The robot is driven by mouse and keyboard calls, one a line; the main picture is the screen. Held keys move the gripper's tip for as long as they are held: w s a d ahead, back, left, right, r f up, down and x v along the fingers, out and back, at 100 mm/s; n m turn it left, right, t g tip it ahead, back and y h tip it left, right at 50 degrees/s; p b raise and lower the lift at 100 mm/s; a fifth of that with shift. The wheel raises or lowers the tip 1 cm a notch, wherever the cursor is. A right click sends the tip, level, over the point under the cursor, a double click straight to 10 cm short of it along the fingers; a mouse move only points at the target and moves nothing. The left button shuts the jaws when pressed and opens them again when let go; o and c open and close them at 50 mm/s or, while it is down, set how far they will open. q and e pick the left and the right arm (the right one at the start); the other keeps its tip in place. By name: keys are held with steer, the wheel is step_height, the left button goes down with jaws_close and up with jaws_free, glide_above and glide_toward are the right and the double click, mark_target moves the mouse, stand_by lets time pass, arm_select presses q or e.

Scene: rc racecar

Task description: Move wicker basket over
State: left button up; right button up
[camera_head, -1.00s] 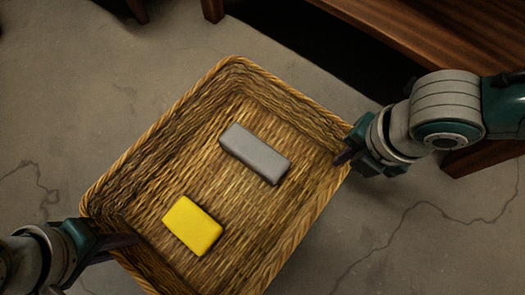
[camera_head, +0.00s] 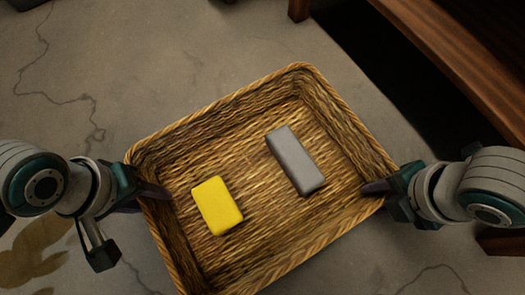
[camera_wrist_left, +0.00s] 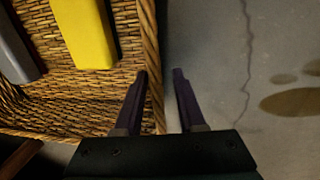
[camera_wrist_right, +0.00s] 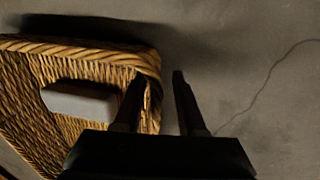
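The wicker basket (camera_head: 335,92) is tilted in the picture, in the middle of the head view. It holds a yellow block (camera_head: 217,205) and a grey block (camera_head: 295,160). My left gripper (camera_head: 128,222) is at the basket's left wall, its fingers apart. In the left wrist view (camera_wrist_left: 163,75) one finger is inside the rim and one outside, with a gap beyond the wall. My right gripper (camera_head: 388,200) is at the right corner. In the right wrist view (camera_wrist_right: 158,75) its parted fingers also straddle the rim. I cannot tell whether the basket is off the floor.
A wooden bench (camera_head: 455,55) stands at the upper right, with dark space beneath it. Cracked concrete floor (camera_head: 190,60) is open at the upper left. A brownish patch (camera_head: 30,255) marks the floor at the lower left.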

steer(key=shift+r, duration=0.1)
arm_select(q)
step_height(320, 180, up, 12)
steer(key=a, duration=0.1)
steer(key=shift+s+a, duration=0.3)
steer(key=shift+s, duration=0.15)
arm_select(e)
step_height(320, 180, up, 12)
steer(key=s, duration=0.1)
steer(key=shift+s+d, duration=0.25)
steer(key=shift+d, duration=0.15)
stand_by(0.4)
